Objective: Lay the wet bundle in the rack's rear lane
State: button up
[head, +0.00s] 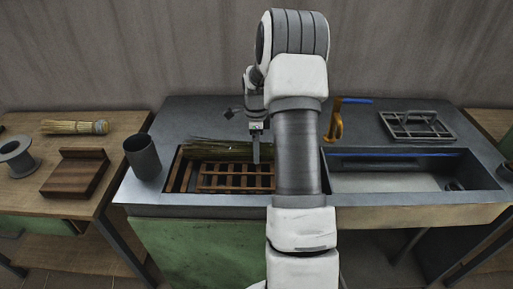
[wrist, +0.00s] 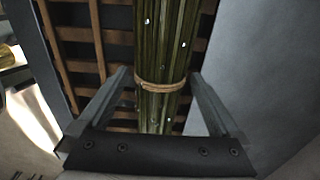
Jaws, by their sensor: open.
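The wet bundle (head: 212,148) is a long sheaf of dark green stalks with water drops. It lies along the rear of the wooden rack (head: 235,184), which is set in the left basin. My gripper (head: 256,158) is over the bundle, pointing down near the rack's right part. In the wrist view the bundle (wrist: 163,40) runs between the spread fingers of my gripper (wrist: 160,76), with visible gaps on both sides. A tan tie band (wrist: 160,84) circles it. My arm hides the rack's right end in the head view.
A dark cup (head: 143,157) stands left of the rack. The left table holds a pale tied bundle (head: 72,127), a wooden block (head: 78,175) and a grey spool (head: 16,157). A yellow tap (head: 336,122), a sink (head: 400,180) and a metal frame (head: 415,125) are at right.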

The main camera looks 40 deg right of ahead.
notch_tip(320, 180, up, 17)
jog(key=p, duration=0.2)
jog(key=shift+a, duration=0.1)
dwell(0.4)
jog(key=s+a+r+n+t+p, duration=0.1)
jog(key=s+a+r+n, duration=0.3)
jog(key=a+r+n, duration=0.3)
jog(key=s+a+r+n+t+p, duration=0.1)
jog(key=s+a+r+n+t, duration=0.1)
jog(key=s+a+r+n, duration=0.5)
jog(key=s+a+n+t+p, duration=0.2)
jog(key=s+a+n, duration=0.9)
jog(key=s+a, duration=0.1)
jog(key=shift+s+a+f+t+p, duration=0.3)
jog(key=shift+a+f+t, duration=0.1)
jog(key=shift+f, duration=0.05)
